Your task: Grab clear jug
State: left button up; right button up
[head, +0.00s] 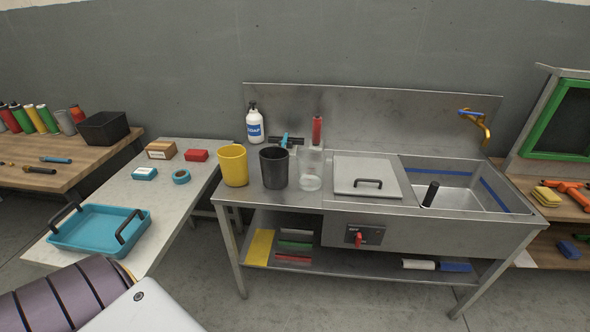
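The clear jug (311,172) stands upright on the steel sink counter, to the right of a black cup (274,167) and to the left of the square lidded section. It is see-through, so its outline is faint against the metal. A red cylinder-shaped thing (317,130) rises just above it; I cannot tell whether it stands in the jug or behind it. Neither of my grippers shows in the head view.
A lid with a black handle (366,178) and the sink basin (460,190) lie right. A blue tray (98,230) sits on the left table.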

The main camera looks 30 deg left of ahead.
aim_at(311, 161)
jog(key=i+l+u, duration=0.35)
jog(key=l+u, duration=0.15)
jog(key=i+l+u, duration=0.2)
jog(key=l, duration=0.25)
jog(key=l+u, duration=0.25)
jog(key=i+l, duration=0.05)
jog(key=l, duration=0.05)
